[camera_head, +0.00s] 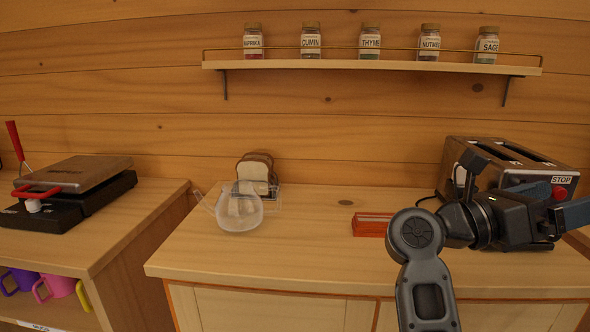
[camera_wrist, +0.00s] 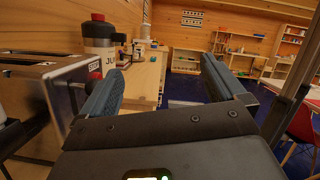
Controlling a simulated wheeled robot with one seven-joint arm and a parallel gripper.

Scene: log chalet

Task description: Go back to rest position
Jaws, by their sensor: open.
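My gripper (camera_wrist: 163,85) is open, with its two blue-grey fingers spread wide and nothing between them in the wrist view. In the head view my arm comes up from the bottom right and bends to the right. The gripper there is at the right edge, in front of the toaster (camera_head: 455,160), and partly cut off by the frame. In the wrist view the toaster (camera_wrist: 28,75) is at the left, close beside the left finger. I cannot tell whether they touch.
On the counter (camera_head: 300,235) are a clear jug (camera_head: 239,212), bread slices in a rack (camera_head: 256,172) and a red-orange tray (camera_head: 370,217). A spice shelf (camera_head: 385,66) hangs above. A black press (camera_head: 75,185) stands left. A bottle (camera_wrist: 98,38) stands beyond the left finger.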

